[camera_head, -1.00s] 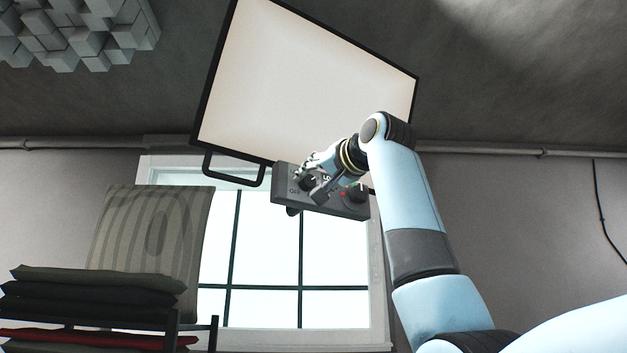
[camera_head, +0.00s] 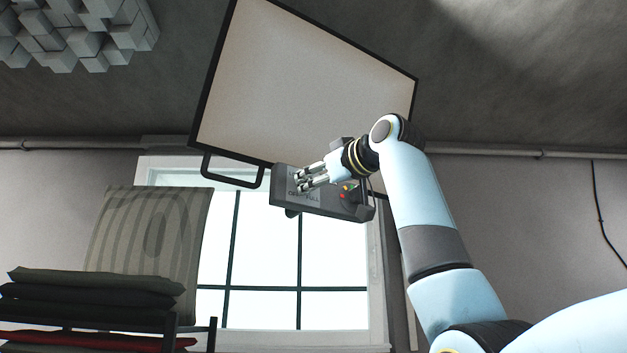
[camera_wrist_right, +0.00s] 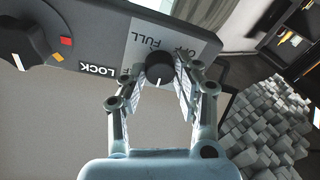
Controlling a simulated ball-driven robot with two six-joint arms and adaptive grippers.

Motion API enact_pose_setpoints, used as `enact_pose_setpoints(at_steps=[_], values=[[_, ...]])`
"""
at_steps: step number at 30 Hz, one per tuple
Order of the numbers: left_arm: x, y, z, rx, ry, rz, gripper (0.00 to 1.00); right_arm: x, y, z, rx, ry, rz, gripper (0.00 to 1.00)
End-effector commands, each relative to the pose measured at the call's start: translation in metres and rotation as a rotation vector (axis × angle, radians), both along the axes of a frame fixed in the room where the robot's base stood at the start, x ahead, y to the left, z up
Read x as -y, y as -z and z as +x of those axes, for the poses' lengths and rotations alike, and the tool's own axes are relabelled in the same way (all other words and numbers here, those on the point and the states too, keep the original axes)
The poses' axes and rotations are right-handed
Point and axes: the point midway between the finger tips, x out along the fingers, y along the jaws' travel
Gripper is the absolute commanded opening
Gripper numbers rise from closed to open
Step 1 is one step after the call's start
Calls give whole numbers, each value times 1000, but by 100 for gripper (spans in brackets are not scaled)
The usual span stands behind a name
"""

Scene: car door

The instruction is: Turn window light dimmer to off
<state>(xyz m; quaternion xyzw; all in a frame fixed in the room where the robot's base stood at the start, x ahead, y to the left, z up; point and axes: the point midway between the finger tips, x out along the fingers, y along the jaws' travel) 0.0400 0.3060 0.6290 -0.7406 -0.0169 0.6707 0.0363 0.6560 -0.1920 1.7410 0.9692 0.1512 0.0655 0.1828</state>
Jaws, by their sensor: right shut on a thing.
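A tilted light panel (camera_head: 310,75) with a black frame hangs in front of the window. A grey control box (camera_head: 330,208) is fixed at its lower edge. The small round black dimmer knob (camera_wrist_right: 160,67) shows in the right wrist view, beside upside-down OFF and FULL labels on a light patch. My right gripper (camera_head: 302,183) is at the left part of the box, its fingers shut on this knob from both sides. The fingers hide the knob in the head view. My left gripper is not in view.
A black handle loop (camera_head: 232,183) hangs left of the box. Stacked cushions (camera_head: 90,290) stand at lower left.

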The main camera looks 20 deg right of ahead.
Motion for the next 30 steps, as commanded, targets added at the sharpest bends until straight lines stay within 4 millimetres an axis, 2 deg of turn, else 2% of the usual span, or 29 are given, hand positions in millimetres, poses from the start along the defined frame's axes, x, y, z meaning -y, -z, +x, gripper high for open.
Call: enact_pose_setpoints(at_steps=[30], values=[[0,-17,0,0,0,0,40,1,0,1,213,-4,-939,0]])
